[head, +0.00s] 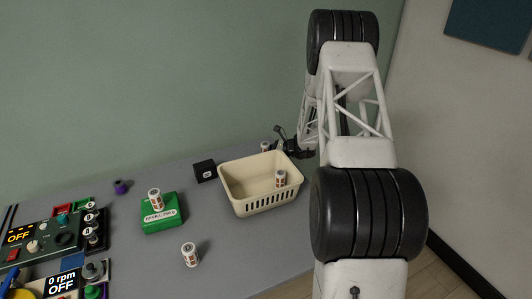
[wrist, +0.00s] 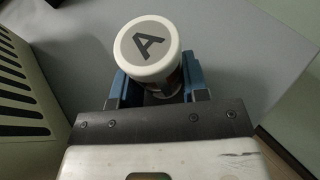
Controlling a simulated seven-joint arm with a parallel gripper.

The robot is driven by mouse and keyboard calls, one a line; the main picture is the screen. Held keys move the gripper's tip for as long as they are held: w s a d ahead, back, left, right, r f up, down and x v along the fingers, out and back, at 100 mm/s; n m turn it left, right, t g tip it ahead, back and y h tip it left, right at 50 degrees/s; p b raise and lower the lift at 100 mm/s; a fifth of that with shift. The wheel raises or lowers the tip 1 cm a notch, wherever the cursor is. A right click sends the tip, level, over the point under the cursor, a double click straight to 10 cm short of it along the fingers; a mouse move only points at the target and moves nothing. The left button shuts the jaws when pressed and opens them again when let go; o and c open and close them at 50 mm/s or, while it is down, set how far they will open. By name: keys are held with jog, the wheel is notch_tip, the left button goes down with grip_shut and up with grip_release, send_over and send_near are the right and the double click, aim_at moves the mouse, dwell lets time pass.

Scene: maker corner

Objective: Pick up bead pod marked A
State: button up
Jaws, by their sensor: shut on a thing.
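Bead pod A (wrist: 150,52), a white-capped cylinder with a black letter A on its grey top, sits between the two blue fingers of my gripper (wrist: 158,88) in the wrist view. The fingers are shut on its sides, and its lower body is mostly hidden. In the head view, a small white pod (head: 265,146) shows behind the cream basket, beside the dark end of my gripper (head: 279,137); its letter is not readable there. I cannot tell whether pod A touches the table or is just above it.
The cream basket (head: 262,206) is close to my gripper and has a pod (head: 281,178) in it. Another pod (head: 155,198) stands on a green block (head: 162,222), and one (head: 190,254) on the grey table. A black cube (head: 204,171) is left of the basket.

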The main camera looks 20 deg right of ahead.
aim_at(267, 144)
jog(key=shift+r, duration=0.1)
jog(key=shift+r, duration=4.95)
